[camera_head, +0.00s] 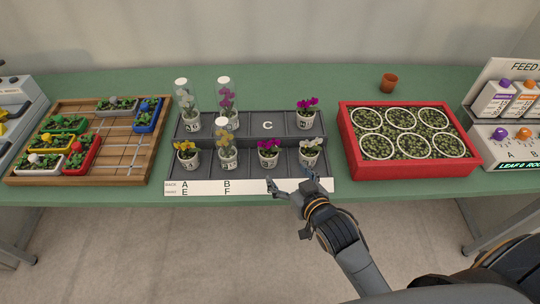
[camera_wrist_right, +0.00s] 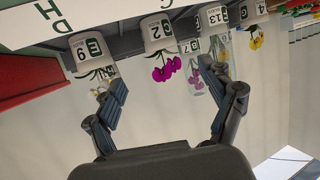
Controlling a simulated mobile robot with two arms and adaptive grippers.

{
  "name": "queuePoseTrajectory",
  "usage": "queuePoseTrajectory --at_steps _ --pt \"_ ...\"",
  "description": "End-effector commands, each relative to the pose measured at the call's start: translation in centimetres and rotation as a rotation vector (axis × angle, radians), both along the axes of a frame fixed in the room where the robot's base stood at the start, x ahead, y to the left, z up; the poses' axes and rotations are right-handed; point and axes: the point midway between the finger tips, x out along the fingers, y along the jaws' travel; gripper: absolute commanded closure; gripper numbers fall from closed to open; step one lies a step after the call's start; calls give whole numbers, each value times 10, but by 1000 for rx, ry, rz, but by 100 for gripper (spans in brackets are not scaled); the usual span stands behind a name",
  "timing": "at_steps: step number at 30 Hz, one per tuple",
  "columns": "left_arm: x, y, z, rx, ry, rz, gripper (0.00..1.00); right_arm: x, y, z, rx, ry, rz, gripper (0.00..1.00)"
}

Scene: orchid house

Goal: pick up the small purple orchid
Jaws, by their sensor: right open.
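Two small purple orchids in white pots stand in the grey tray (camera_head: 249,125) in the head view. One purple orchid (camera_head: 269,146) is in the front row and the other (camera_head: 307,104) is in the back right compartment. My right gripper (camera_head: 290,184) is open and empty at the tray's front edge, just in front of the front purple orchid and a white orchid (camera_head: 310,146). In the wrist view, which is upside down, the front purple orchid (camera_wrist_right: 165,71) in pot 2 shows between the open fingers, beyond their tips. My left gripper is out of view.
Yellow (camera_head: 186,148) and pale yellow (camera_head: 227,138) orchids stand left in the front row; clear-covered orchids (camera_head: 226,97) stand behind. A red crate (camera_head: 410,171) of seedling pots is at right, a wooden tray (camera_head: 120,160) at left. An orange-brown cup (camera_head: 389,82) stands behind the crate.

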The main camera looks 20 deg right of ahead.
Motion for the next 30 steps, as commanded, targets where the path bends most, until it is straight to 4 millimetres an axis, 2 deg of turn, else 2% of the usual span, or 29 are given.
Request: queuePoseTrajectory --at_steps 9,12,20,30 --pt "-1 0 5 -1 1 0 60 56 6 -18 1 -3 0 18" --pt "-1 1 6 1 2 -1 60 68 8 -24 1 -2 0 18" --pt "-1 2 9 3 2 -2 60 85 10 -30 0 -1 1 18" --pt "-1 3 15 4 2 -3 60 122 13 -46 1 -1 1 18"
